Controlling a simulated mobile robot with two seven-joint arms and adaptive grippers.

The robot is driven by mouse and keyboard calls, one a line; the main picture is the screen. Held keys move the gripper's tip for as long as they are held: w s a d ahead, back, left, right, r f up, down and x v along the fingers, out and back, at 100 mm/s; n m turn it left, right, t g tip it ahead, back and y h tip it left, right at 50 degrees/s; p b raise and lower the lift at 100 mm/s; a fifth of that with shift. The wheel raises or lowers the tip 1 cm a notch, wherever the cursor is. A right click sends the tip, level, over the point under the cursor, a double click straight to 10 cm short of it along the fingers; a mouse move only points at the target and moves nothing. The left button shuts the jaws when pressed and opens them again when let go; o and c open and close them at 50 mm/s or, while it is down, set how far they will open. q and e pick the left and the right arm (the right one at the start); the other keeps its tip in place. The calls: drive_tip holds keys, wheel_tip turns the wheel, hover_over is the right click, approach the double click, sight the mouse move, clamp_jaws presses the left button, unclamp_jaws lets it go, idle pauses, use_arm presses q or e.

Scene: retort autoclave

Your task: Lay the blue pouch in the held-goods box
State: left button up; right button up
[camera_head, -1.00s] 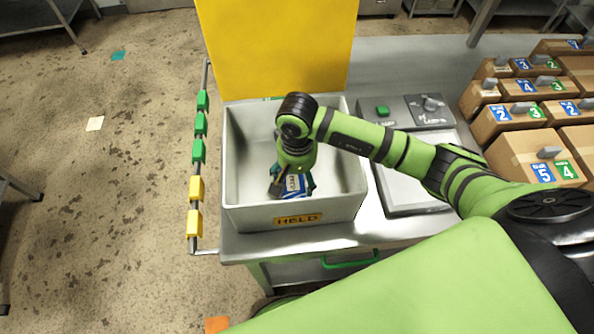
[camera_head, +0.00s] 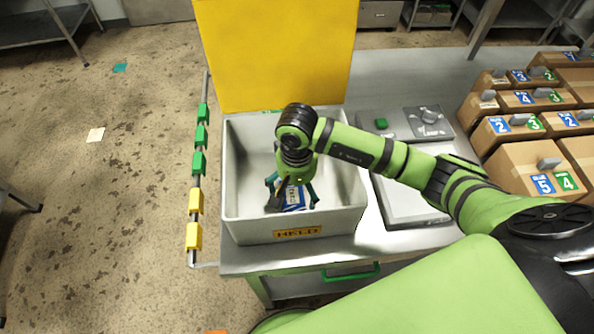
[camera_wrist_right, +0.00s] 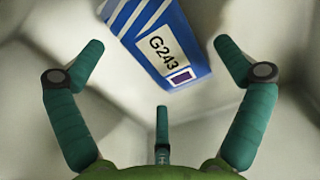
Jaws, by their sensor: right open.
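The held-goods box (camera_head: 234,185) is a light grey open bin with a yellow "HELD" label on its front wall. The blue pouch (camera_head: 294,198) is inside the box, partly hidden by my right gripper (camera_head: 292,195). In the right wrist view the blue pouch (camera_wrist_right: 165,40) has white stripes and a white label reading "G243". My right gripper (camera_wrist_right: 162,75) has its green fingers spread wide, with the pouch beyond and between them and no finger seen closed on it. I cannot tell whether the pouch touches the box floor. My left gripper is not in view.
A yellow panel (camera_head: 275,55) stands behind the box. A rail with green and yellow clips (camera_head: 198,165) runs along its left side. A grey scale-like device (camera_head: 405,190) is to the right, and several labelled cardboard boxes (camera_head: 530,165) stand at the far right.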

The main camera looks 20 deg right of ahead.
sight(297, 190)
wheel_tip(297, 190, up, 11)
drive_tip(key=b, duration=0.3)
drive_tip(key=shift+r, duration=0.15)
